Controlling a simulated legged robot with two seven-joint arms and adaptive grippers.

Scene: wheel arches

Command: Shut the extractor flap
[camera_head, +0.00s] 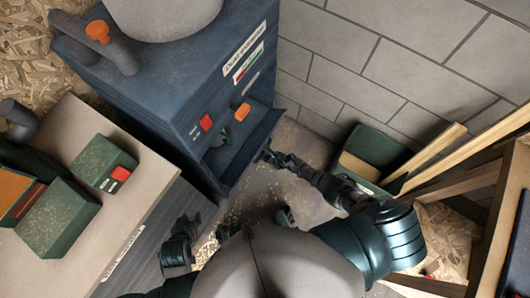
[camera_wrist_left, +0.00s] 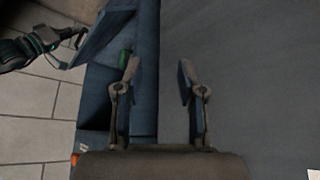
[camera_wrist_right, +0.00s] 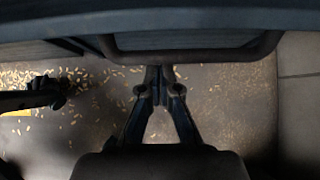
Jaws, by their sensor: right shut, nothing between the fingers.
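The dust extractor (camera_head: 185,75) is a dark blue cabinet, and its flap (camera_head: 254,150) hangs open at the lower front, showing a compartment with a small green thing inside. In the left wrist view the flap (camera_wrist_left: 102,38) slants out from the cabinet. In the right wrist view a bar-like handle (camera_wrist_right: 195,54) runs along the flap's edge. My right gripper (camera_head: 267,155) is shut and empty, its fingertips (camera_wrist_right: 160,72) close to this handle; contact is unclear. My left gripper (camera_head: 186,222) is open and empty, beside the cabinet's lower part; its fingers also show in the left wrist view (camera_wrist_left: 158,72).
A bench (camera_head: 150,195) with green boxes stands at the left. A green bin (camera_head: 375,155) with wooden boards leans by the block wall (camera_head: 390,60), and a wooden frame (camera_head: 490,215) stands at the right. Wood chips lie on the open floor.

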